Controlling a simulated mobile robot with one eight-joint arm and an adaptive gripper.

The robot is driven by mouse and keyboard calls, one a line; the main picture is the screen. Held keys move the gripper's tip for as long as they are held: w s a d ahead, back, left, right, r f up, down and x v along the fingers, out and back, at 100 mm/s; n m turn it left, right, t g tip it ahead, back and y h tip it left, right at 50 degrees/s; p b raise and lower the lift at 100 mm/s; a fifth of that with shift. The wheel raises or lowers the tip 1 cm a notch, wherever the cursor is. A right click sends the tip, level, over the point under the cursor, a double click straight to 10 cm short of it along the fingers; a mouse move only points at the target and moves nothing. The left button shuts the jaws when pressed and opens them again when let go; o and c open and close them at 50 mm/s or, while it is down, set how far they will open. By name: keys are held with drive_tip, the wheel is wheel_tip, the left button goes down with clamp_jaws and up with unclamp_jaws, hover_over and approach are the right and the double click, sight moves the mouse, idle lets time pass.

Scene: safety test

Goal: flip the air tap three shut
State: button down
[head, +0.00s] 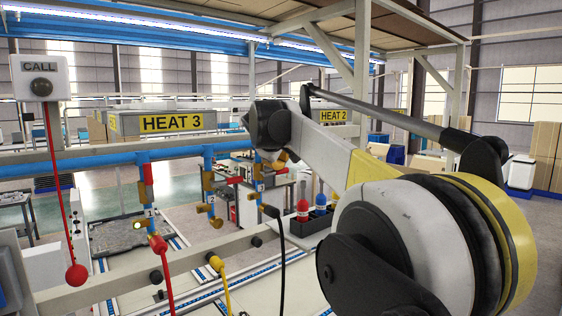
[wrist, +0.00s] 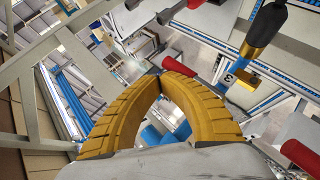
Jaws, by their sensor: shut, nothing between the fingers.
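Air tap three is a brass valve on a blue drop pipe in the head view, with a tag reading 3 (head: 260,187). The same tag 3 (wrist: 228,78) shows in the wrist view, right of my fingers. A red lever (wrist: 179,66) beside that tag appears to be the tap's handle, sticking out sideways. My gripper (wrist: 162,76) has its yellow fingers shut tip to tip, with nothing between them. The tips appear close to the red lever's end; I cannot tell if they touch. In the head view my arm hides most of the gripper.
Tap one (head: 150,213) and tap two (head: 211,198) hang to the left on the same blue air line. A black hose (head: 281,255) hangs below tap three. A rack of coloured bottles (head: 303,211) stands right. A red-corded CALL box (head: 41,78) is at far left.

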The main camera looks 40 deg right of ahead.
drive_tip(key=r+p, duration=0.2)
drive_tip(key=r, duration=0.1)
drive_tip(key=r+p, duration=0.2)
drive_tip(key=shift+w, duration=0.25)
drive_tip(key=s+r+b, duration=0.2)
drive_tip(key=s+r, duration=0.3)
drive_tip(key=r, duration=0.2)
drive_tip(key=shift+s+b, duration=0.15)
drive_tip(key=shift+b, duration=0.15)
drive_tip(key=shift+d+r, duration=0.1)
drive_tip(key=shift+r, duration=0.05)
